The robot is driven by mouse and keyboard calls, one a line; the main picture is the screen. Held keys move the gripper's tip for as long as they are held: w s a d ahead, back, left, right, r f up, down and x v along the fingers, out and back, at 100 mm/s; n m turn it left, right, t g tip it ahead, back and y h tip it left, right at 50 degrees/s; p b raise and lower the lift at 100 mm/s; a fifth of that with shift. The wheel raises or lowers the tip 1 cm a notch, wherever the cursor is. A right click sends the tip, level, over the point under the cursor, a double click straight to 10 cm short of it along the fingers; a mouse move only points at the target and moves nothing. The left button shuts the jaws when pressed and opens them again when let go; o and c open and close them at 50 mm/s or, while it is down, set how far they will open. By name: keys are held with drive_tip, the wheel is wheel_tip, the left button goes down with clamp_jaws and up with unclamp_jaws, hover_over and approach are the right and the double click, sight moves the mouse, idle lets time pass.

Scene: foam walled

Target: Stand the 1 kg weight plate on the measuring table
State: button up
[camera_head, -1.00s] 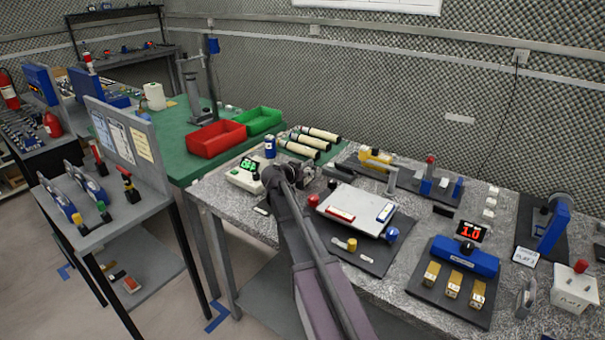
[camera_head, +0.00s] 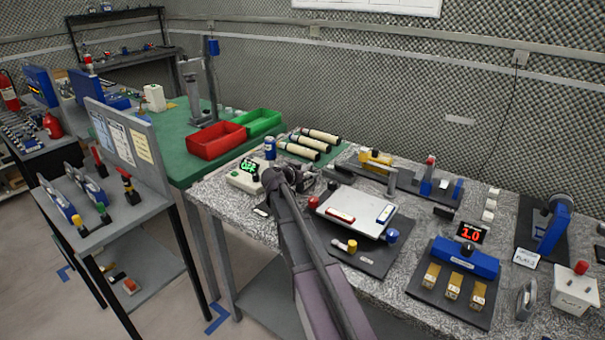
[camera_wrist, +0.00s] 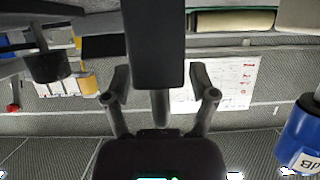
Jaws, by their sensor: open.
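A grey metal disc (camera_head: 525,299) stands on edge on the speckled bench at the lower right; it looks like the weight plate, but I cannot read a mark on it. A white flat platform (camera_head: 350,212) with a red and a blue bar sits on a dark mat at the bench's middle; it may be the measuring table. My gripper (camera_head: 303,180) is over the bench, left of and behind the platform, far from the disc. In the wrist view my gripper (camera_wrist: 159,98) has its fingers apart with nothing between them.
A blue block (camera_head: 465,257) with brass weights and a red 1.0 display lies left of the disc. A white box (camera_head: 577,290) with a red knob stands right of it. A blue can (camera_wrist: 304,138) is near the wrist view's right edge. Cream cylinders (camera_head: 312,144) lie behind.

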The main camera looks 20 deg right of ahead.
drive_tip(key=shift+s+r+p, duration=0.1)
drive_tip(key=shift+s+p, duration=0.25)
drive_tip(key=shift+p, duration=0.2)
drive_tip(key=p+v, duration=0.4)
drive_tip(key=v, duration=0.7)
drive_tip(key=shift+w+a+r, duration=0.15)
drive_tip(key=shift+a+r, duration=0.1)
drive_tip(key=shift+a, duration=0.15)
